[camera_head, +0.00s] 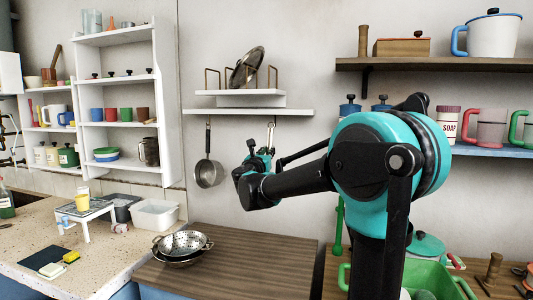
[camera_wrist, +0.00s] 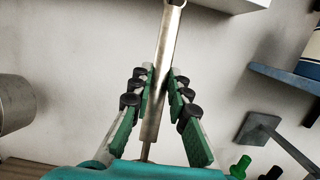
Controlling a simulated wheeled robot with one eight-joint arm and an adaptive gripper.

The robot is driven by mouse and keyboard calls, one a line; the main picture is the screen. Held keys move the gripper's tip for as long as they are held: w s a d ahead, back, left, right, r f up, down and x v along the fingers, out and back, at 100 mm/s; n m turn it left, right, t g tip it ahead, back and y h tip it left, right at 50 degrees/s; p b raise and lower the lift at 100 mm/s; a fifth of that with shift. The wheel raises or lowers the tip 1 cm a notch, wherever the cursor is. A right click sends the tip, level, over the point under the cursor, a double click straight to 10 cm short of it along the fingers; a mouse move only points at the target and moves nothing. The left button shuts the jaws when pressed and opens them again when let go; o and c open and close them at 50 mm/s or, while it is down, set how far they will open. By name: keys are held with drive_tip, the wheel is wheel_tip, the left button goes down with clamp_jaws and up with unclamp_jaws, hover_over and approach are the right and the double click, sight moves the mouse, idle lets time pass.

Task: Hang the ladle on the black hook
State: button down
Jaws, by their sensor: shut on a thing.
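My gripper (camera_wrist: 161,75) is shut on the ladle's long metal handle (camera_wrist: 167,35) in the wrist view. The green finger pads press it from both sides. The handle stands nearly upright, tilted slightly, and its top end reaches the upper picture edge. The ladle's bowl is hidden behind my gripper. In the head view my gripper (camera_head: 264,158) is at the wall below a white shelf (camera_head: 248,113), and the handle's top shows just under that shelf. The black hook is too small or hidden to make out. I cannot tell whether the handle touches it.
A saucepan (camera_head: 208,173) hangs on the wall left of my gripper; its side shows in the wrist view (camera_wrist: 14,103). A colander (camera_head: 182,243) sits on the wooden counter (camera_head: 245,265) below. A blue shelf (camera_wrist: 285,75) with crockery is to the right.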

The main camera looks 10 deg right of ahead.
drive_tip(key=shift+w+d+f, duration=0.2)
drive_tip(key=shift+w+d, duration=0.15)
drive_tip(key=shift+w, duration=0.45)
drive_tip(key=shift+w+d+f, duration=0.25)
drive_tip(key=shift+w+d, duration=0.05)
drive_tip(key=shift+w, duration=0.55)
drive_tip(key=shift+w+d+f, duration=0.2)
drive_tip(key=shift+w+d, duration=0.15)
drive_tip(key=shift+w, duration=0.45)
drive_tip(key=c, duration=0.8)
unclamp_jaws()
drive_tip(key=shift+o, duration=0.2)
drive_tip(key=shift+s+f, duration=0.1)
drive_tip(key=shift+s, duration=0.05)
drive_tip(key=shift+v, duration=3.35)
drive_tip(key=shift+a, duration=0.1)
